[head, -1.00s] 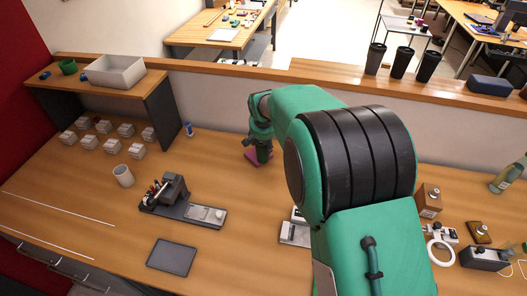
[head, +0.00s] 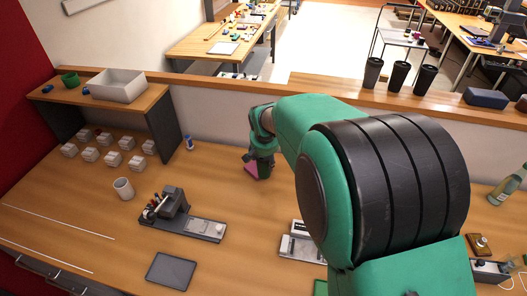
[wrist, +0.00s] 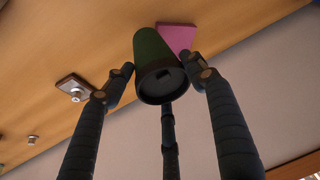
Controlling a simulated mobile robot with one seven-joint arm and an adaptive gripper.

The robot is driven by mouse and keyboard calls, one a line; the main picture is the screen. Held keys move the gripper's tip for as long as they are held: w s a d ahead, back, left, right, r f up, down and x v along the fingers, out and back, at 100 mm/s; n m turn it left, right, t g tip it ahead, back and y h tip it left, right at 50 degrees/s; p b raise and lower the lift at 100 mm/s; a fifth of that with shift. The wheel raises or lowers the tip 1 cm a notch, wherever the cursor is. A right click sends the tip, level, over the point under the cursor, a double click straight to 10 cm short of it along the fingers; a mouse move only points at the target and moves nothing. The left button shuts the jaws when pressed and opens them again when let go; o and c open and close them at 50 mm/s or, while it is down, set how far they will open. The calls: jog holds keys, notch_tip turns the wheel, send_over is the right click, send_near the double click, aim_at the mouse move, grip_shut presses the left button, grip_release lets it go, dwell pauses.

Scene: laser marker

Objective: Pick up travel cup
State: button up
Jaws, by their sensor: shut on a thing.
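The travel cup (wrist: 151,47) is dark green with a black lid (wrist: 160,84) that has a small opening. In the wrist view it sits between the fingers of my gripper (wrist: 163,76), lid toward the camera. My gripper is shut on the cup, with fingers at its left and right sides and another below the lid. In the head view my gripper (head: 261,168) is over the back middle of the bench, and I cannot make out the cup there. Whether its base touches the bench is unclear.
A flat pink thing (wrist: 177,38) lies on the bench just past the cup; the head view shows it by my gripper (head: 251,171). A white mug (head: 123,189) and a tool holder (head: 171,201) stand to the left. Three black tumblers (head: 397,76) stand on the back ledge.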

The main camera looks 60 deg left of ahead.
jog(key=s+d+r, duration=0.1)
jog(key=s+d, duration=0.3)
jog(key=d, duration=0.6)
jog(key=shift+s+p, duration=0.3)
jog(key=shift+p, duration=0.1)
jog(key=shift+d+r, duration=0.1)
jog(key=shift+s+p, duration=0.1)
jog(key=shift+p, duration=0.25)
jog(key=shift+s+a+r+n+g+y+p, duration=0.1)
jog(key=shift+s+a+n+g+p, duration=0.15)
jog(key=shift+n+p, duration=0.55)
jog(key=shift+s+a+n+g+y+p, duration=0.15)
jog(key=shift+a+n+g+p, duration=0.15)
jog(key=shift+n+p, duration=0.5)
jog(key=shift+s+a+r+n+g+y+p, duration=0.1)
jog(key=shift+s+a+n+g+p, duration=0.3)
jog(key=shift+p, duration=0.6)
jog(key=shift+w+d+f, duration=0.1)
jog(key=shift+w, duration=0.05)
jog(key=w+a, duration=0.3)
jog(key=a, duration=0.4)
jog(key=w+a+f, duration=0.1)
jog(key=w+a, duration=0.2)
jog(key=a, duration=0.4)
jog(key=shift+a+f, duration=0.2)
jog(key=shift+a, duration=0.2)
